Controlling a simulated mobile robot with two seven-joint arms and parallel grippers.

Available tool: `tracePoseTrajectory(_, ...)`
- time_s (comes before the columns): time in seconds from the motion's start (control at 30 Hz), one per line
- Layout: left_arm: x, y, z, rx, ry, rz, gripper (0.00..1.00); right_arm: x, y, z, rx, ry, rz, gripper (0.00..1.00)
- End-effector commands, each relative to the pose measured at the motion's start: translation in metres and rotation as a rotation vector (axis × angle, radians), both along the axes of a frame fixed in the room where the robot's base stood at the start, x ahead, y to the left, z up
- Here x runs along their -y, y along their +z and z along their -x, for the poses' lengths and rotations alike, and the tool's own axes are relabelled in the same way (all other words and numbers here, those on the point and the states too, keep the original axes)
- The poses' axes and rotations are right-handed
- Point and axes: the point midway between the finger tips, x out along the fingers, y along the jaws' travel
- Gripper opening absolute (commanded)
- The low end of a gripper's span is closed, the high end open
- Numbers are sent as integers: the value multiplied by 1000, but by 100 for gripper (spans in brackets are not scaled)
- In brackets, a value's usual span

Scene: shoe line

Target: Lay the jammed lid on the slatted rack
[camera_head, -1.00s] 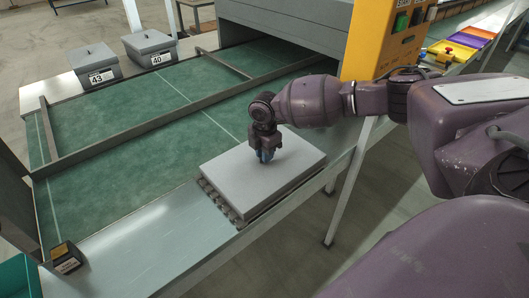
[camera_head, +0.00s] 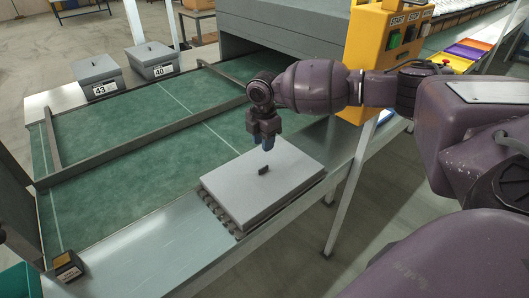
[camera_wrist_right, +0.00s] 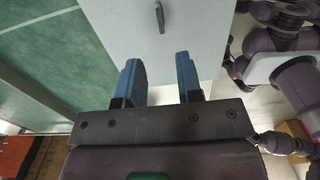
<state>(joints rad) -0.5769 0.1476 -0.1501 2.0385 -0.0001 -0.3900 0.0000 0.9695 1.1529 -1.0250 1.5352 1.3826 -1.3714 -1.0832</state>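The lid (camera_head: 239,186), a flat light-grey slab with a small dark handle (camera_head: 264,170), lies flat on the slatted rack (camera_head: 221,216). The rack's dark slats show only along the lid's left edge; the rest is hidden beneath it. My right gripper (camera_head: 267,144) is above the lid, apart from the handle. In the right wrist view its two blue fingers (camera_wrist_right: 160,80) are spread with nothing between them, and the lid (camera_wrist_right: 190,40) and handle (camera_wrist_right: 159,17) show beyond the fingertips. My left gripper is not in view.
Two grey lidded boxes, marked 43 (camera_head: 97,76) and 40 (camera_head: 151,60), stand at the back left. A grey rail (camera_head: 130,145) crosses the green belt (camera_head: 125,185). A yellow control box (camera_head: 376,40) stands behind my right arm. A small dark block (camera_head: 67,266) sits front left.

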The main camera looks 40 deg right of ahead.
Motion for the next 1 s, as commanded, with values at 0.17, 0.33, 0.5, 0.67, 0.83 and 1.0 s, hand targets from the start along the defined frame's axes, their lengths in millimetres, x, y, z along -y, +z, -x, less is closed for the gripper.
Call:
tracePoseTrajectory(0.17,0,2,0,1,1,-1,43,0,21,0,1,-1,-1,33)
tracePoseTrajectory(0.33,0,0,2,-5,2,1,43,0,26,0,-1,-1,0,33)
tracePoseTrajectory(0.5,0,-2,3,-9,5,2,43,0,26,0,-2,-1,0,33)
tracePoseTrajectory(0.67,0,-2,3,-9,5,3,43,0,26,0,-1,-1,0,33)
tracePoseTrajectory(0.83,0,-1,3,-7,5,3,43,0,26,0,-1,-1,0,33)
tracePoseTrajectory(1.0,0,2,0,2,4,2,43,0,26,0,-1,-1,0,33)
